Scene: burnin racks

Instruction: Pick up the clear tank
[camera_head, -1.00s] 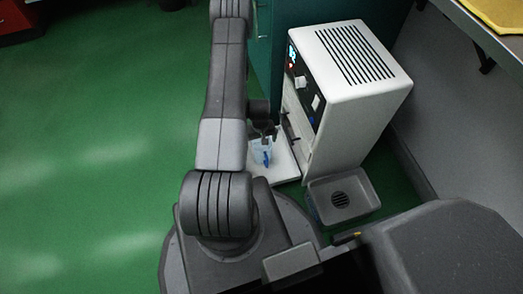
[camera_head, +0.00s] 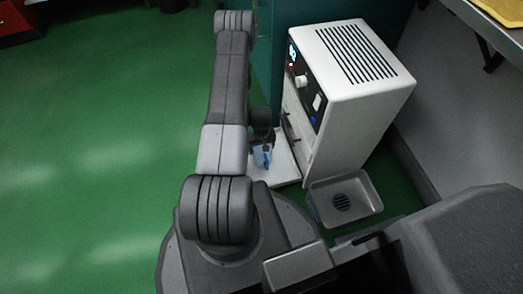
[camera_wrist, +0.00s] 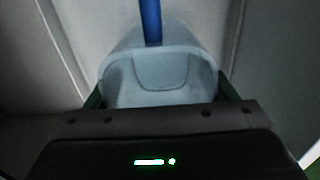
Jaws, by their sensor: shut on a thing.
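The clear tank (camera_wrist: 160,75) is a pale bluish see-through container with a blue upright strip (camera_wrist: 151,22) on it. In the wrist view it sits between the fingers of my gripper (camera_wrist: 160,98), which is shut on it. In the head view the tank (camera_head: 262,156) shows small at the front of the white machine, over its low white ledge, with my gripper (camera_head: 263,138) at its upper end. My arm and gripper hide part of it. I cannot tell whether its bottom touches the ledge.
The white machine (camera_head: 350,90) with a vented top and dark control panel stands right of my arm. A grey basin with a drain (camera_head: 345,200) lies in front of it. A teal cabinet (camera_head: 290,15) stands behind. Green floor (camera_head: 100,150) is clear on the left.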

